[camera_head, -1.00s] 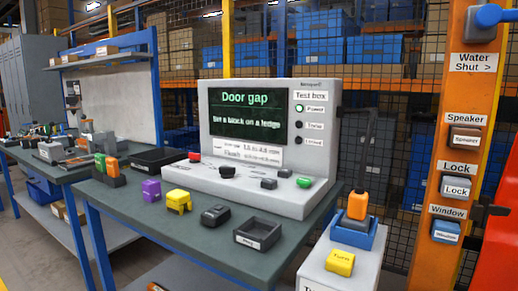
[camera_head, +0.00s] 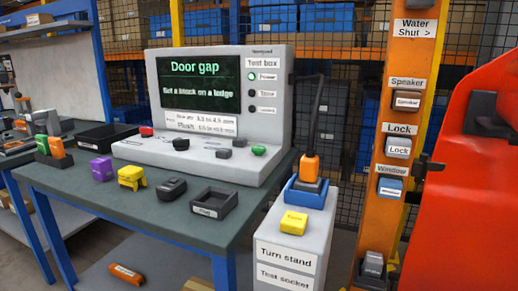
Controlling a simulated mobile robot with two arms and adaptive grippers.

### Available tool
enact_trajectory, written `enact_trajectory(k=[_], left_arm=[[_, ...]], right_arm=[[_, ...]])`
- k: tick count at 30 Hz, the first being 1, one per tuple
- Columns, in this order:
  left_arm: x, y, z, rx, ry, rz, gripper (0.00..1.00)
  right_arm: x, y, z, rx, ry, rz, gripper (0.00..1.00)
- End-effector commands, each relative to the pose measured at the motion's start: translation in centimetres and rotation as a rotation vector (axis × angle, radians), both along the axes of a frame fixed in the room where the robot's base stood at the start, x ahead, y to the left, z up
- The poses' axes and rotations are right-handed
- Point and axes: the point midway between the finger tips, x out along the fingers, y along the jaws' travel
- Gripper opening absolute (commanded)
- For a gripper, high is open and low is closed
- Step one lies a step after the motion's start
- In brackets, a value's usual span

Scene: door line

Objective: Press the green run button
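The green button (camera_head: 259,150) sits at the right end of the sloped front of the grey test box (camera_head: 290,75). Its label is too small to read. On the same front are a red button (camera_head: 146,131), a black knob (camera_head: 181,144) and dark grey buttons (camera_head: 239,142). The lamp by "Power" (camera_head: 252,76) is lit green. Neither of my grippers shows in the head view, and nothing touches the green button.
On the bench (camera_head: 150,212) stand yellow (camera_head: 131,178) and purple (camera_head: 101,169) blocks, a dark tray (camera_head: 213,203) and a handheld device (camera_head: 171,188). At right are a turn stand (camera_head: 280,248) with an orange tool (camera_head: 309,167), an orange post (camera_head: 392,140) and a red panel (camera_head: 460,210).

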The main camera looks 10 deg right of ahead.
Motion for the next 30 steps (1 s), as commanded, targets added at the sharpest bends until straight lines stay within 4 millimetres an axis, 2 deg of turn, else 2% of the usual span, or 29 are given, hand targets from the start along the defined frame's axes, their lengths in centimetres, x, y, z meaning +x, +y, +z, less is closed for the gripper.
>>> enact_trajectory(k=[1, 12, 13, 30], left_arm=[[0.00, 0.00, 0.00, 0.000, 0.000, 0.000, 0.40], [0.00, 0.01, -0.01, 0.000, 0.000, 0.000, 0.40], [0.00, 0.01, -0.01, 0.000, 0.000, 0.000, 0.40], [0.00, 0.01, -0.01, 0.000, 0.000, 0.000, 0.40]], right_arm=[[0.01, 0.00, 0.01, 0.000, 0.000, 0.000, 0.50], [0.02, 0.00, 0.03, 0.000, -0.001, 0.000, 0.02], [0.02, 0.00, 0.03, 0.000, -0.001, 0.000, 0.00], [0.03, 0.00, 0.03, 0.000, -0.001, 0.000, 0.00]])
